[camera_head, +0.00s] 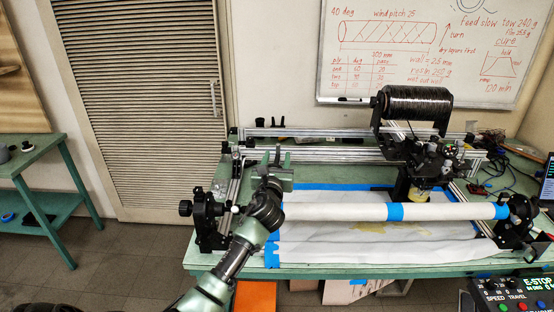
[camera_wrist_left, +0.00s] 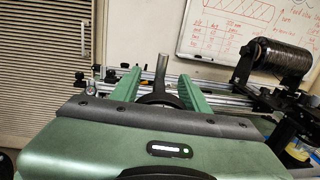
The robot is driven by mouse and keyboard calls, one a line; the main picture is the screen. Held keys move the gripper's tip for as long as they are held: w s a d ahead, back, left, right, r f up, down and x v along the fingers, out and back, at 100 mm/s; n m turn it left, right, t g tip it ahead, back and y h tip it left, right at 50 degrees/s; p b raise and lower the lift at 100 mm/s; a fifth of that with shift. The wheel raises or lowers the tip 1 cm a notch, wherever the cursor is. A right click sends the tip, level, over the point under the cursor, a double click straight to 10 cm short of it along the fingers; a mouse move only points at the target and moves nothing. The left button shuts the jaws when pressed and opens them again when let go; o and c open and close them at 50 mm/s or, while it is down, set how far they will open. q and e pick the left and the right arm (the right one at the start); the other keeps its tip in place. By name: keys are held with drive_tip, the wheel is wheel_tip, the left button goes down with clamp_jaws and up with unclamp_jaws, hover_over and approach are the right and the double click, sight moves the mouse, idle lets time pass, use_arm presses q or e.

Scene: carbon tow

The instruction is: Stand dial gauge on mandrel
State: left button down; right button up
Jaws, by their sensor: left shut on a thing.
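My left gripper (camera_head: 278,166) is raised at the left end of the winding bench, above and behind the mandrel's left end in the head view. In the left wrist view its green fingers (camera_wrist_left: 160,78) are shut on a dark round piece with a grey stem pointing up, which I take for the dial gauge (camera_wrist_left: 161,68). The gauge's face is not visible. The mandrel (camera_head: 340,212) is a long white tube with blue tape bands, lying level across the bench. My left forearm hides its left end. My right gripper is not in view.
A black tow spool (camera_head: 417,104) and carriage stand behind the mandrel's right half, with a yellowish cup (camera_head: 419,192) below. Black end supports stand at the left (camera_head: 209,219) and right (camera_head: 517,220). A control box (camera_head: 515,293) is at front right. A green side table (camera_head: 30,160) stands left.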

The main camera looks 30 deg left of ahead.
use_arm(q)
wheel_tip(320, 180, down, 4)
drive_tip(key=b, duration=0.2)
drive_tip(key=shift+r+b, duration=0.1)
drive_tip(key=shift+b, duration=0.25)
idle(0.5)
